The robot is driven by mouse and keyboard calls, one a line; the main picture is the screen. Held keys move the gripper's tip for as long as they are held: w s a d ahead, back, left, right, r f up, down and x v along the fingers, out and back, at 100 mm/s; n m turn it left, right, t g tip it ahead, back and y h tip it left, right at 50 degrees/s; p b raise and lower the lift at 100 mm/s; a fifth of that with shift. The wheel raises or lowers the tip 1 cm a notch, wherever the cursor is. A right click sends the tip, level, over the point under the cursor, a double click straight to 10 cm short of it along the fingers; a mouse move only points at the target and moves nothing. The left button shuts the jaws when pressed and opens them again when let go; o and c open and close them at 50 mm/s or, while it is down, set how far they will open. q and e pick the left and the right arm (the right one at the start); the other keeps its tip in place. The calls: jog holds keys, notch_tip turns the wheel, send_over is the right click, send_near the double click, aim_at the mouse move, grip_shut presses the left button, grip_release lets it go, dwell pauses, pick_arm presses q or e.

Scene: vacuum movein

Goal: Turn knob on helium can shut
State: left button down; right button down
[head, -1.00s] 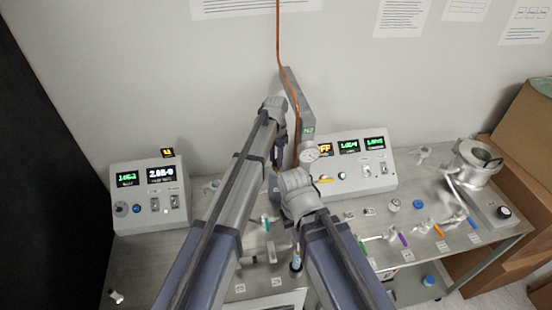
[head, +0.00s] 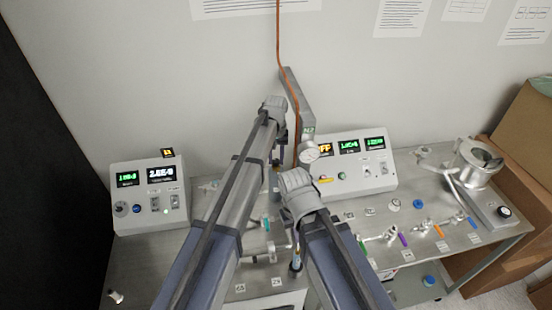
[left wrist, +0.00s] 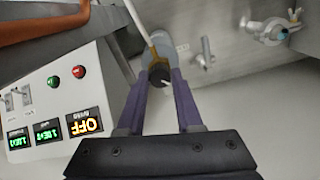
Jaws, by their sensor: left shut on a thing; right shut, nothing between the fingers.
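In the left wrist view, a dark round knob (left wrist: 160,75) sits on top of a pale grey-blue can (left wrist: 181,49). The two fingers of my left gripper (left wrist: 161,83) are shut on the knob, one on each side. In the head view, my left gripper (head: 279,150) points down behind the arms, beside the grey post, and its fingertips are hard to make out. My right gripper (head: 296,188) is lower and nearer, shut and empty; its fingers are mostly hidden by its own wrist.
A control box with an OFF display (head: 350,160) stands right of the arms. Another display box (head: 150,195) stands at left. Valves with coloured handles (head: 403,239) and a steel chamber (head: 478,165) occupy the right bench.

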aim_at(276, 161)
pick_arm(q)
jog(key=shift+n, duration=0.3)
dwell(0.4)
jog(key=c, duration=0.6)
grip_release()
jog(key=shift+r, duration=0.1)
notch_tip(276, 161, up, 8)
jog(key=p, duration=0.8)
jog(key=shift+f, duration=0.25)
